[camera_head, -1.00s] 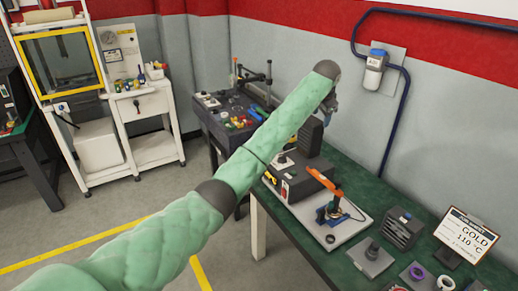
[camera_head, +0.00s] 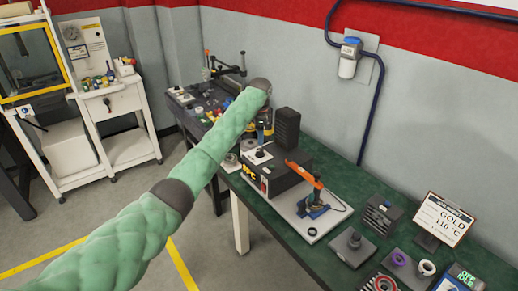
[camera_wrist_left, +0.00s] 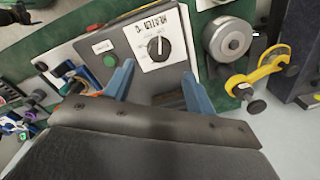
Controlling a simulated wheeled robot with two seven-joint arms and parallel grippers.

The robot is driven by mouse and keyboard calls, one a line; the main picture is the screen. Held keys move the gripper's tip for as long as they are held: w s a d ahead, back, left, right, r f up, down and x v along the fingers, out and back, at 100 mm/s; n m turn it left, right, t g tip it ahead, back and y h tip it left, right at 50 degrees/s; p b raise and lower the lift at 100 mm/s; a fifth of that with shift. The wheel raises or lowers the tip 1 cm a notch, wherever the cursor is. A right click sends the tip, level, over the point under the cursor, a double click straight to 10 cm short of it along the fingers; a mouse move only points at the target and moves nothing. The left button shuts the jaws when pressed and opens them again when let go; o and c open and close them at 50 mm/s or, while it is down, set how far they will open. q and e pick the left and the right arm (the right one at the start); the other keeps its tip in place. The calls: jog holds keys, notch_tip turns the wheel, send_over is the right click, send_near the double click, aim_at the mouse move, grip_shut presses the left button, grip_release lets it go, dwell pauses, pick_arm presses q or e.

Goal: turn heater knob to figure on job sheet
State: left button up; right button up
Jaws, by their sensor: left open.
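The heater box (camera_head: 275,175) stands on the green bench in the head view. Its white dial plate, labelled HEATER °C, faces the left wrist camera, with a dark round knob (camera_wrist_left: 157,47) on it. The scale figures and the knob's setting are too small to read for sure. The job sheet (camera_head: 443,218) on a stand at the right reads GOLD 110 °C. My left gripper (camera_wrist_left: 158,87) is open, its two blue fingers apart below the knob in the wrist picture and not closed on it. In the head view it is mostly hidden by my forearm. My right gripper is not in view.
A grey round-topped block (camera_head: 353,243) and a dark finned block (camera_head: 382,213) lie farther right. In the wrist view a silver cylinder (camera_wrist_left: 228,40) and a yellow-handled tool (camera_wrist_left: 265,70) sit right of the dial plate.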

aim_at(260, 150)
pick_arm(q)
jog(key=shift+f+p, duration=0.4)
jog(key=shift+f, duration=0.3)
jog(key=shift+w+f+p, duration=0.1)
jog(key=shift+f+p, duration=1)
jog(key=shift+f, duration=1.95)
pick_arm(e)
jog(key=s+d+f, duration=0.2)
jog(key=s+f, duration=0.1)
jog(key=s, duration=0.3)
pick_arm(q)
jog(key=shift+c, duration=0.4)
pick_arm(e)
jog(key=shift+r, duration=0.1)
pick_arm(q)
jog(key=c, duration=0.9)
